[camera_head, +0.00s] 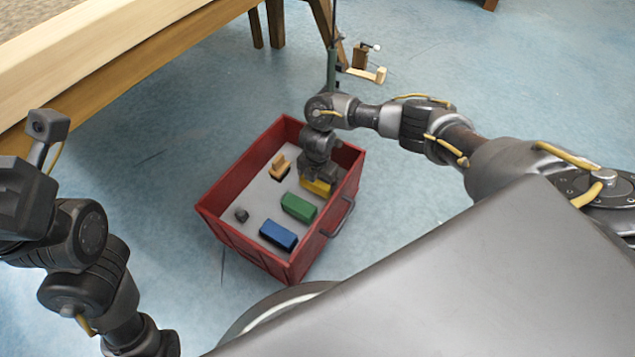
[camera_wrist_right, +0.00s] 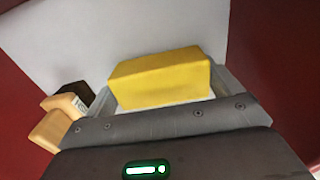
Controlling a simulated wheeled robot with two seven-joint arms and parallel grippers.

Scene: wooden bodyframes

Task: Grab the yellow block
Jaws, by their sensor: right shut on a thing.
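The yellow block (camera_head: 317,187) is inside the red crate, near its far right wall. My right gripper (camera_head: 316,177) reaches down into the crate over it and is shut on it. In the right wrist view the yellow block (camera_wrist_right: 165,80) sits between the two fingers of my right gripper (camera_wrist_right: 168,98). Whether the block touches the crate floor is hard to tell. My left arm is at the left of the head view, away from the crate; its gripper fingers cannot be made out clearly.
A wooden table (camera_head: 130,50) stands at upper left. Blue floor around the crate is mostly clear.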

